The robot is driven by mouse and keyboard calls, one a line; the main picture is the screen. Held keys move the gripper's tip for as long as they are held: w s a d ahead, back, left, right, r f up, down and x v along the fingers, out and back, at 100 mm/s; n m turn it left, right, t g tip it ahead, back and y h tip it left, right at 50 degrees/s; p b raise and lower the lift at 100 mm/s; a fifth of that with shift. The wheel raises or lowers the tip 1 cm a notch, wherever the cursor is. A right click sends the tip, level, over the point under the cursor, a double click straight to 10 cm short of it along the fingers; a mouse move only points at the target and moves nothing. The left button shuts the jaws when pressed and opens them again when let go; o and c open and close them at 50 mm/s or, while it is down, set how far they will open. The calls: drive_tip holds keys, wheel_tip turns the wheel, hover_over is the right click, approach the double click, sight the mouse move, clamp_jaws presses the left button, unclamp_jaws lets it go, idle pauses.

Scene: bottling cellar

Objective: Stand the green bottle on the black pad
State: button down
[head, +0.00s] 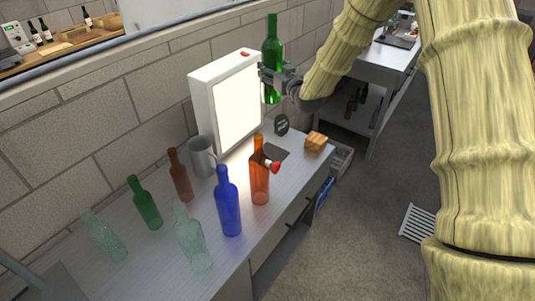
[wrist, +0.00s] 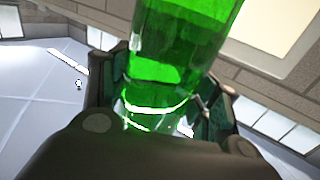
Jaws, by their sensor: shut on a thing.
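A green bottle (head: 271,38) is held upright in the air by my gripper (head: 268,75), in front of the lit white panel's right edge. My gripper is shut around the bottle's lower body. In the wrist view the green bottle (wrist: 178,50) fills the middle, between the two fingers of my gripper (wrist: 160,110). The black pad (head: 276,152) lies flat on the bench below, just behind the orange bottle, which hides part of it. A second, darker green bottle (head: 146,207) stands on the bench at the left.
Near the pad are an orange bottle (head: 259,180), a red-tipped item (head: 274,167), a wooden block (head: 316,142), a dark round sign (head: 281,124) and the light panel (head: 225,100). A blue bottle (head: 228,205), brown bottle (head: 180,180), grey mug (head: 201,156) and clear bottles (head: 190,240) stand further left.

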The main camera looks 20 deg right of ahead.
drive_tip(key=shift+w+a+f+b, duration=0.1)
drive_tip(key=shift+a+f+b, duration=0.15)
drive_tip(key=shift+f+b, duration=0.75)
wheel_tip(320, 180, down, 26)
drive_tip(key=b, duration=1.4)
drive_tip(key=shift+r, duration=0.2)
drive_tip(key=shift+f+b, duration=0.1)
drive_tip(key=shift+b, duration=0.2)
drive_tip(key=shift+c, duration=1.9)
unclamp_jaws()
drive_tip(key=s+d+b, duration=0.2)
drive_tip(key=s, duration=0.9)
drive_tip(key=shift+s+d, duration=0.25)
drive_tip(key=shift+s, duration=0.15)
